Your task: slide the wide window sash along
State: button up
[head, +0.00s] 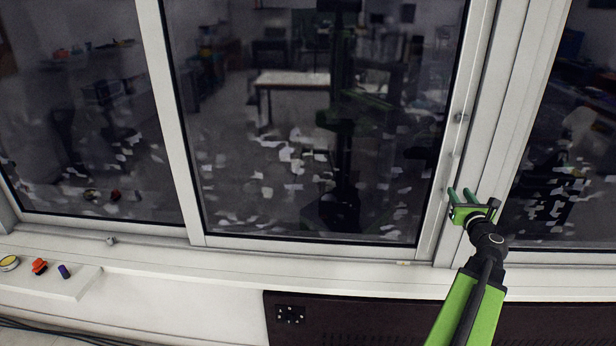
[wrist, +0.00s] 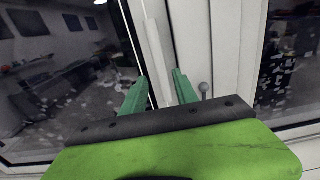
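The wide window sash (head: 190,200) is a pale-framed dark glass pane in the middle of the head view.
Other panes lie to the left (head: 80,130) and right (head: 565,160). A sill (head: 220,260) runs below. A small white shelf (head: 60,285) at left holds a yellow-topped round thing, a red thing and a purple thing. A dark panel (head: 370,320) is under the sill.

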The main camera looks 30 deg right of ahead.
aim_at(451, 181)
jog(key=x, duration=0.7)
jog(key=shift+w+d, duration=0.25)
jog(key=shift+a, duration=0.15)
grip_shut()
